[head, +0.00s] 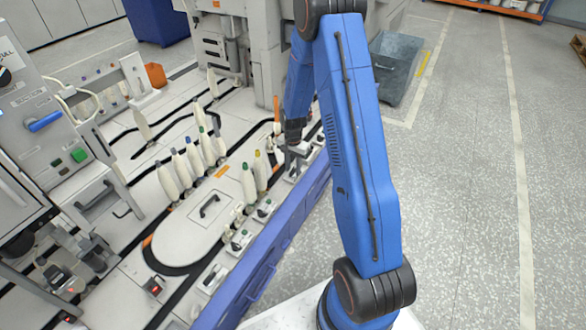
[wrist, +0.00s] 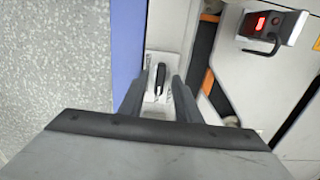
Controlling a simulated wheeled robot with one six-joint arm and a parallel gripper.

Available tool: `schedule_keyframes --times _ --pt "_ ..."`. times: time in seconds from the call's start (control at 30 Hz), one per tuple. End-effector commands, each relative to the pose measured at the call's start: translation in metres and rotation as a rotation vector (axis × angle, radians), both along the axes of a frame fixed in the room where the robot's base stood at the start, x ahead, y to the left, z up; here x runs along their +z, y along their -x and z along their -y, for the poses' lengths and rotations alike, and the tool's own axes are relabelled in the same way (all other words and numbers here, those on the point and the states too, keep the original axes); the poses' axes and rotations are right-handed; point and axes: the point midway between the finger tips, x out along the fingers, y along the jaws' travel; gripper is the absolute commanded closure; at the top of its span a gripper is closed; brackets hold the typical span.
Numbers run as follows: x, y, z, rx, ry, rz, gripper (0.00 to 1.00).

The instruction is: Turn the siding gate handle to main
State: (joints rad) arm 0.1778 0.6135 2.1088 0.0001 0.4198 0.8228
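In the wrist view a small black handle (wrist: 160,78) stands on a light plate (wrist: 151,62) beside the blue table edge. It points roughly up the picture. My gripper (wrist: 160,88) is open, with one dark finger on each side of the handle; I cannot tell whether either finger touches it or how far above the plate they are. In the head view my gripper (head: 294,150) hangs over the right edge of the bobbin table, and its fingers are too small to read. Similar plates with dark handles (head: 241,239) line that edge. Labels are unreadable.
A sensor box with a red display (wrist: 268,26) stands right of the handle in the wrist view. Several pale bobbins (head: 169,183) stand on the dark track left of my arm. The blue table side (head: 262,262) borders open grey floor (head: 460,200).

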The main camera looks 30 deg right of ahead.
Motion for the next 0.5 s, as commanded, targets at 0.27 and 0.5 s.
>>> schedule_keyframes --times 0.27,0.5 --pt "0.04 -0.001 0.0 0.0 0.001 0.004 0.7" --pt "0.088 -0.001 0.0 0.0 0.001 0.006 0.7"
